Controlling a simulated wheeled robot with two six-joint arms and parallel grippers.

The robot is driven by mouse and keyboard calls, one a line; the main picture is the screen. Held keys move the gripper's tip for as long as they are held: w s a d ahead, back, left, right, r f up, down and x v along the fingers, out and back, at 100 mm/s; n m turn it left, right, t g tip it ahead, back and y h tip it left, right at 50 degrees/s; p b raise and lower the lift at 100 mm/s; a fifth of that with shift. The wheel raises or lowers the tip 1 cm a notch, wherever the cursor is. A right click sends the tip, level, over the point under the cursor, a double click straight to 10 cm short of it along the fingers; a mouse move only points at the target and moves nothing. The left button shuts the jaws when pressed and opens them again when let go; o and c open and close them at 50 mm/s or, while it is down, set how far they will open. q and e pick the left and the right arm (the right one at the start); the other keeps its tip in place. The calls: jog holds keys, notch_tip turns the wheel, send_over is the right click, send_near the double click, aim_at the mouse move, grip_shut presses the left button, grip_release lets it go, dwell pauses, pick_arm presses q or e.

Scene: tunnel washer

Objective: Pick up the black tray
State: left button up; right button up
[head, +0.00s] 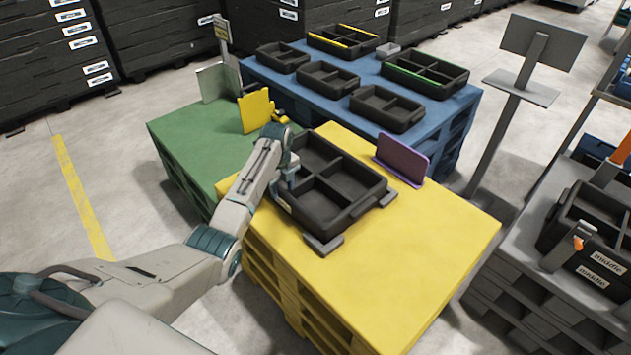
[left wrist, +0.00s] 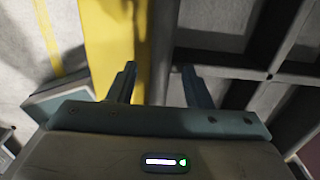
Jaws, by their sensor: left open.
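The black tray (head: 338,191), divided into compartments, sits on the yellow pallet table (head: 420,255). My left gripper (head: 285,184) is at the tray's left side, reaching down over its edge. In the left wrist view the two fingers (left wrist: 160,86) are apart, with the tray's dark side wall (left wrist: 159,45) running between them. The tray's compartments (left wrist: 228,30) show to the right of that wall. I cannot tell whether either finger touches the wall. My right gripper is not in view.
Dark corner blocks (head: 323,245) stand at the tray's corners. A purple panel (head: 401,160) stands behind it. A green table (head: 195,145) with a yellow panel (head: 256,111) is at left; a blue table (head: 440,118) behind holds several black trays. The yellow table's front right is clear.

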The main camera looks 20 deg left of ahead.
pick_arm(q)
jog(key=shift+c, duration=0.4)
grip_shut()
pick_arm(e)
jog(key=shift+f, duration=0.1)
